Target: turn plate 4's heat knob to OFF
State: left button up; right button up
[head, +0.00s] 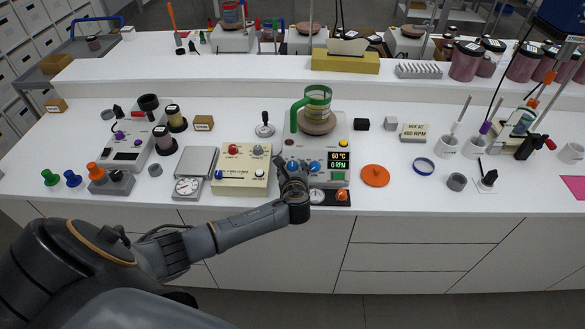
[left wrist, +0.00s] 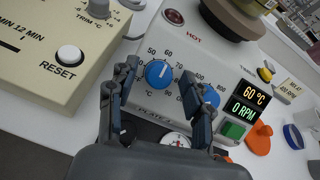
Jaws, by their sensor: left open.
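The hotplate (head: 338,128) shows 60 °C and 0 RPM on its display (head: 339,160). A lit red lamp is at the upper left of its front in the left wrist view. Its blue heat knob (left wrist: 157,73) is ringed by a °C scale, its white mark pointing up and slightly right, near 60 to 70. A second blue knob (left wrist: 211,97) is partly hidden by a finger. My left gripper (head: 292,178) is open in front of the hotplate; in the left wrist view its fingertips (left wrist: 159,74) appear on either side of the heat knob, contact unclear. My right gripper is not in view.
A green-rimmed beaker (head: 311,102) stands on the hotplate. A cream box (head: 242,174) with a RESET button (left wrist: 70,55) is close on the left. An orange disc (head: 375,175) lies to the right. A small dial gauge and an orange knob sit below the front panel.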

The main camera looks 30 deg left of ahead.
pick_arm(q)
grip_shut()
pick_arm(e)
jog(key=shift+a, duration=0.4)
pick_arm(q)
jog(key=shift+n, duration=0.3)
